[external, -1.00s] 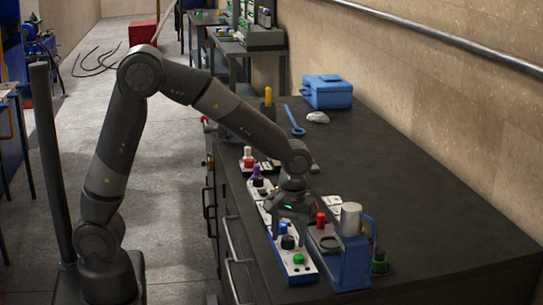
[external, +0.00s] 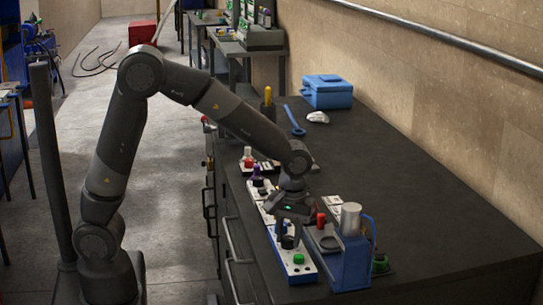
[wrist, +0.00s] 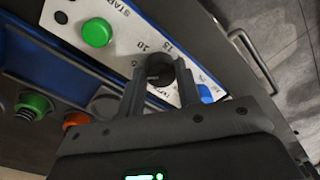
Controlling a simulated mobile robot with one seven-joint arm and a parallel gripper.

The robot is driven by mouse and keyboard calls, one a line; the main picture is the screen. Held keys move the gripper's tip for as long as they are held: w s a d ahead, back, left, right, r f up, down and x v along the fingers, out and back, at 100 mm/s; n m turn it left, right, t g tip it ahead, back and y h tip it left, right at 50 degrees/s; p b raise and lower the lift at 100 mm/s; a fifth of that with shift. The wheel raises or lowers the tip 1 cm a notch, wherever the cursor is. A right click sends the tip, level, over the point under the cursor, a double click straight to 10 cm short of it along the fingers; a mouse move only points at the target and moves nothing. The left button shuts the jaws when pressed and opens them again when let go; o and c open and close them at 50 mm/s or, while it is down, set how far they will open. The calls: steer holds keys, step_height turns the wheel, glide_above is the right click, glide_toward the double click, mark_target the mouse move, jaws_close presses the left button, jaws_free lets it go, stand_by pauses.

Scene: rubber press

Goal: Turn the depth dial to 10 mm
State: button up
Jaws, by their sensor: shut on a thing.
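The depth dial (wrist: 158,68) is a dark round knob on a white panel (wrist: 125,45). Printed marks around it include 5, 15 and 20; a pointer on the knob is too dark to read. My gripper (wrist: 161,78) points down with one finger on each side of the knob and is shut on it. In the external view my gripper (external: 289,232) stands over the white panel (external: 300,271), and the knob is largely hidden between the fingers.
A green button (wrist: 96,32) sits beside the dial, and a blue button (wrist: 205,93) is on its other side, close to a finger. A blue press (external: 349,262) with a grey cylinder (external: 350,218) stands just right. The bench (external: 420,215) further right is clear.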

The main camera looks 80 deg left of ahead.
mark_target(288, 240)
steer(key=shift+m, duration=0.3)
steer(key=m, duration=1.1)
steer(key=shift+s, duration=0.1)
stand_by(0.3)
steer(key=o, duration=1)
steer(key=shift+c, duration=0.2)
step_height(288, 240, up, 11)
steer(key=shift+d, duration=0.3)
